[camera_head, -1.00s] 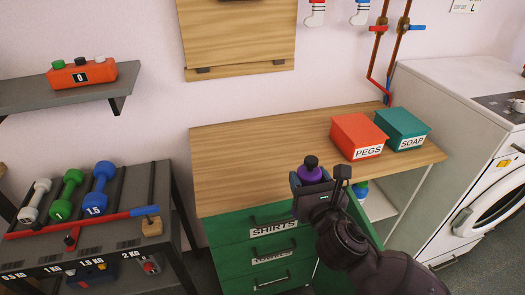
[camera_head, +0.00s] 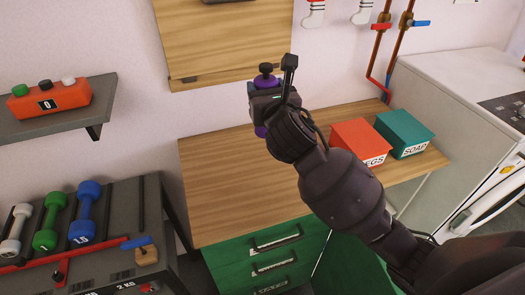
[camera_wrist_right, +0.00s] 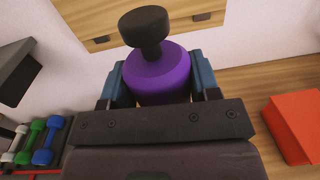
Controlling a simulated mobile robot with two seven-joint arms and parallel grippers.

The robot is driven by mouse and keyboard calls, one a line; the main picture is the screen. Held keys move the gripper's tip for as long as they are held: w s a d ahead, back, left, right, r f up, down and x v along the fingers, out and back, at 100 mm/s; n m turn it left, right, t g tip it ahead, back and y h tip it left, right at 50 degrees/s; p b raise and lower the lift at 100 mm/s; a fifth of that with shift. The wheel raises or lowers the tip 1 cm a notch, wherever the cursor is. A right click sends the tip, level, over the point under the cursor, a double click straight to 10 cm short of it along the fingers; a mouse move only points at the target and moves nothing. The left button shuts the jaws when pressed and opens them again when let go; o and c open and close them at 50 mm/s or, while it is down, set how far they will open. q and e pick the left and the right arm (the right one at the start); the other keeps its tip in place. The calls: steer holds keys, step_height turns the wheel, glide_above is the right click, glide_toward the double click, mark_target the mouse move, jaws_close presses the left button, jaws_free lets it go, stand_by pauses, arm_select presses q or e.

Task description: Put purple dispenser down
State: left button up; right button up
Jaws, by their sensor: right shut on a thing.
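The purple dispenser (camera_wrist_right: 158,75) has a black pump top and stands upright between the jaws of my right gripper (camera_wrist_right: 160,88) in the right wrist view. In the head view the dispenser (camera_head: 264,82) shows partly above and below my right gripper (camera_head: 266,98), which is shut on it. The gripper appears to be over the back part of the wooden countertop (camera_head: 225,180); the gap beneath is hard to judge. My left gripper is not in view.
An orange-red PEGS box (camera_head: 357,138) and a teal SOAP box (camera_head: 406,132) stand at the counter's right. The counter's left part is bare. A wooden panel (camera_head: 225,40) hangs on the wall behind. A dumbbell rack (camera_head: 130,200) is at left, a white washer (camera_head: 450,110) at right.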

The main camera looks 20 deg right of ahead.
step_height(320, 180, down, 13)
steer(key=b, duration=0.3)
step_height(320, 180, down, 4)
steer(key=shift+b, duration=0.75)
steer(key=shift+f, duration=0.1)
steer(key=o, duration=1.5)
steer(key=shift+f, duration=0.1)
steer(key=s, duration=1.2)
steer(key=shift+a+p, duration=0.25)
steer(key=shift+p, duration=0.05)
